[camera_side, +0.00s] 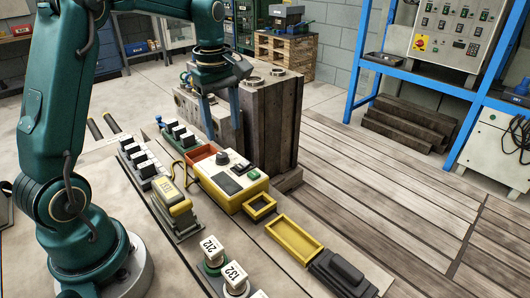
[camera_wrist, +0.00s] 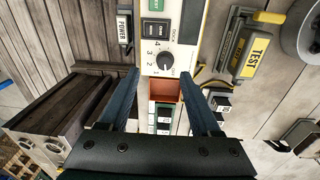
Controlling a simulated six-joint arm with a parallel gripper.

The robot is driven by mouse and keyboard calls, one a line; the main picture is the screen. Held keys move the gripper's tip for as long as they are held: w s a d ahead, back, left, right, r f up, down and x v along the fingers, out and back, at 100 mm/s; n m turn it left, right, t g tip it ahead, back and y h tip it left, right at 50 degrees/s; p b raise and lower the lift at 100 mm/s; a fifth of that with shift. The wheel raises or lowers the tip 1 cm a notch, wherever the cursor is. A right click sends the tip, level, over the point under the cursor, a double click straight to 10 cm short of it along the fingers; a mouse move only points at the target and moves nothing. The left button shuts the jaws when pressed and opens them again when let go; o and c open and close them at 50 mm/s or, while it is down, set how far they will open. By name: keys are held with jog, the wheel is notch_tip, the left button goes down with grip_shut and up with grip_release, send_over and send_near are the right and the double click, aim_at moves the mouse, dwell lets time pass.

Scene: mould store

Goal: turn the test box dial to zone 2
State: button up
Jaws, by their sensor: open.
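The yellow test box (camera_side: 240,199) with a pale top panel stands on the bench in the side view. Its dark round dial (camera_side: 222,157) is at the panel's far end. In the wrist view the dial (camera_wrist: 165,60) is grey and round, with 1 to 4 along its left side and an OFF mark at its right. Which mark its pointer meets is too small to tell. My gripper (camera_side: 223,133) points down above the box's far end. In the wrist view my gripper (camera_wrist: 165,80) is open and empty, its fingers apart on either side below the dial.
A tall dark mould block (camera_side: 270,120) stands close behind the box. A yellow TEST unit (camera_wrist: 251,52) lies beside it, with black switches (camera_side: 180,133) on a rail nearby. Empty yellow trays (camera_side: 296,238) and tags 212 and 132 (camera_side: 235,275) are toward the front.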

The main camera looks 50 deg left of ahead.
aim_at(222, 155)
jog(key=f, duration=0.2)
jog(key=a+f, duration=0.1)
jog(key=shift+s+g, duration=0.25)
jog(key=shift+g, duration=0.05)
jog(key=shift+f, duration=2)
grip_shut()
